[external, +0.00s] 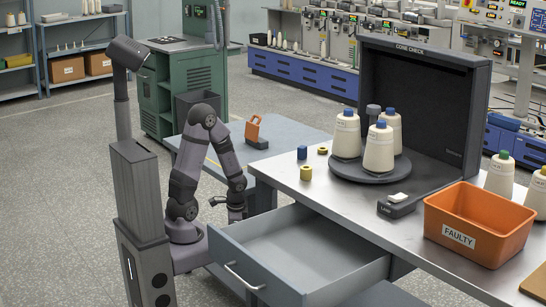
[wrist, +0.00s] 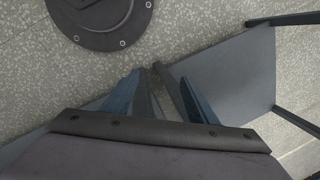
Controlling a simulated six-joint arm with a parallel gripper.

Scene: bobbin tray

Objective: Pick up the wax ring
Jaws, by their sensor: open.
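Two small yellow ring-like pieces lie on the grey worktable: one nearer the front edge (external: 306,173) and a smaller one behind it (external: 322,151). A blue cylinder (external: 302,153) stands beside them. Which piece is the wax ring I cannot tell for sure. My gripper (external: 237,207) hangs low, left of the worktable and beyond the open drawer, well apart from these pieces. In the wrist view my gripper (wrist: 160,92) is open, with nothing between its fingers. No ring shows in that view.
An open, empty drawer (external: 230,252) juts out from the worktable (external: 345,207). A turntable (external: 345,169) bears several cones before a dark hood (external: 462,100). An orange FAULTY bin (external: 450,234) stands to the right. A low blue-grey table (external: 285,137) holds an orange object (external: 253,130).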

